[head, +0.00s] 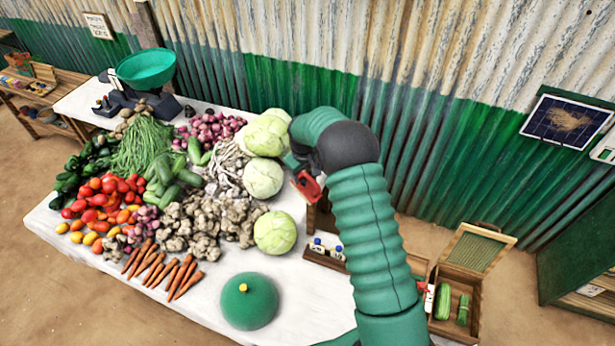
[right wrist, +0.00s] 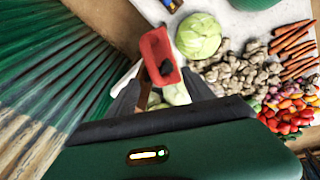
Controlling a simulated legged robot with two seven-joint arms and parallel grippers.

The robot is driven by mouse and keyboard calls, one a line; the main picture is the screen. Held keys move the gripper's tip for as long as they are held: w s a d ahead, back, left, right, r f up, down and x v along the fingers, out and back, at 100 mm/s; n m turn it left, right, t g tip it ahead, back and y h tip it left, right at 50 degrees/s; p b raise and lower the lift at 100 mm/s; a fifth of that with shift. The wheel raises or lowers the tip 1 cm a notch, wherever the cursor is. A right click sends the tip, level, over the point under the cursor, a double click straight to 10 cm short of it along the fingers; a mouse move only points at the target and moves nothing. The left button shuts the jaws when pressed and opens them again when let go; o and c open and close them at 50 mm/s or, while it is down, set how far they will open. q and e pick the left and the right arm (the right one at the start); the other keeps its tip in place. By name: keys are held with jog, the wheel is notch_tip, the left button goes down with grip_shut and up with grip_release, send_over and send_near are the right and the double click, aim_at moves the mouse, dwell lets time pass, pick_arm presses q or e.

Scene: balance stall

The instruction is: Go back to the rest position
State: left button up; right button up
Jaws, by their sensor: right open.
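My right arm rises from the bottom of the head view and bends left at a dark joint. My right gripper (head: 299,172) hangs over the table's right part, near the cabbages, mostly hidden by its own arm. In the right wrist view its dark fingers (right wrist: 162,95) stand apart, open. A red box-like thing with a dark patch (right wrist: 157,57) shows beyond and between the fingertips. It also shows in the head view (head: 308,187); I cannot tell whether a finger touches it. My left gripper is out of view.
A white-topped table (head: 215,315) holds vegetables, cabbages (head: 275,232), a green dome (head: 249,301) and a scale with a green bowl (head: 146,68). An open wooden case (head: 480,250) stands right of my arm. A corrugated wall (head: 440,120) runs behind.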

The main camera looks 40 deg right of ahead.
jog(key=s+a+f+y+b, duration=0.1)
jog(key=s+a+f+b, duration=0.3)
jog(key=a+b, duration=0.4)
jog(key=s+a+f+b, duration=0.4)
jog(key=a+b, duration=0.3)
jog(key=a, duration=0.2)
pick_arm(q)
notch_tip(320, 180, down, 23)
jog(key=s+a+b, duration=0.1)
jog(key=b, duration=0.7)
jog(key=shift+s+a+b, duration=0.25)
jog(key=shift+b, duration=0.1)
pick_arm(e)
jog(key=s+a+f, duration=0.4)
jog(key=s+a, duration=0.1)
jog(key=s, duration=0.3)
jog(key=s+a+f+y, duration=0.1)
jog(key=s+a+f, duration=0.3)
jog(key=s+a, duration=0.2)
jog(key=s, duration=0.2)
jog(key=shift+s+n, duration=0.3)
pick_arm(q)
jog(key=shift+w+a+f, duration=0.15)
pick_arm(e)
jog(key=shift+w+a, duration=0.15)
jog(key=shift+a, duration=0.05)
